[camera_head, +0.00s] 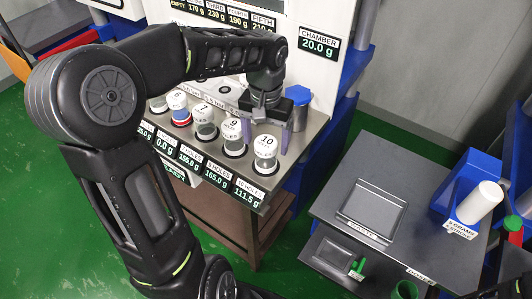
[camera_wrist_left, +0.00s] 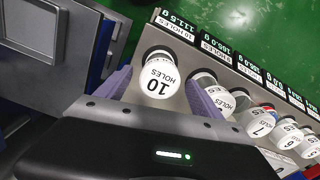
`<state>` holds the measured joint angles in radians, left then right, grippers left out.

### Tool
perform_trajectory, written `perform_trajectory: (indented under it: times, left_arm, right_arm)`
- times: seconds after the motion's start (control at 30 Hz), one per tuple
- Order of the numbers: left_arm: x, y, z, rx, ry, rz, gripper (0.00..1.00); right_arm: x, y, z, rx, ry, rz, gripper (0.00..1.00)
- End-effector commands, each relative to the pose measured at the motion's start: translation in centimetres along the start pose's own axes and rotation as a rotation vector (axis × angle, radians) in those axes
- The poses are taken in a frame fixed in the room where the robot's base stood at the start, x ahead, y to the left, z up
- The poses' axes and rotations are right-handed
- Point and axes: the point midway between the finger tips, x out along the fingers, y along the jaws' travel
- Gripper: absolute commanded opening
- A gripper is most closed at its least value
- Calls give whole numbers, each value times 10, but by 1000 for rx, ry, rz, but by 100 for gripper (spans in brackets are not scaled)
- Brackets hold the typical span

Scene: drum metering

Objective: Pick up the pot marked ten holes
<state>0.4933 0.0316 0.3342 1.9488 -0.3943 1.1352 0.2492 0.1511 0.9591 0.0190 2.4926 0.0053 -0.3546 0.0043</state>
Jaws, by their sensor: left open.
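The pot marked ten holes (camera_head: 264,152) is a white-capped pot standing upright in the near right end of the row on the metering bench. In the left wrist view its cap (camera_wrist_left: 158,84) shows "10 HOLES" between my fingers. My left gripper (camera_head: 265,132) is open, its purple fingers pointing down, one on each side of this pot. In the left wrist view the gripper (camera_wrist_left: 158,92) shows a gap between the left finger and the pot; the right finger lies between this pot and its neighbour. I cannot tell whether either finger touches. My right gripper is not in view.
The pot marked 9 (camera_head: 234,140) stands close beside, then the pots marked 7 (camera_head: 206,122) and 6 (camera_head: 178,108). A blue-topped cylinder (camera_head: 298,105) stands behind. Labels with gram readings line the bench's front edge. A grey table (camera_head: 330,200) with a square plate is at right.

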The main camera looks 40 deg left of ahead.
Motion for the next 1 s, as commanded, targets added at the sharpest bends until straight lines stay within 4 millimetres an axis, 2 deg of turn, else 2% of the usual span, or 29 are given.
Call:
perform_trajectory:
  times: [0.13, 0.3, 0.43, 1.0]
  left_arm:
    - [11, 0, 1, -1, -5, 0, 77]
    - [37, 0, 1, -1, -6, 0, 77]
    - [50, 1, 1, 1, -3, 0, 77]
    - [51, 1, 0, 0, -1, 0, 77]
  right_arm:
    - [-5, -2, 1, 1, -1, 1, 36]
    - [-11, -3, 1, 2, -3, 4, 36]
    - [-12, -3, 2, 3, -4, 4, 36]
    - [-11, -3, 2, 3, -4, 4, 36]
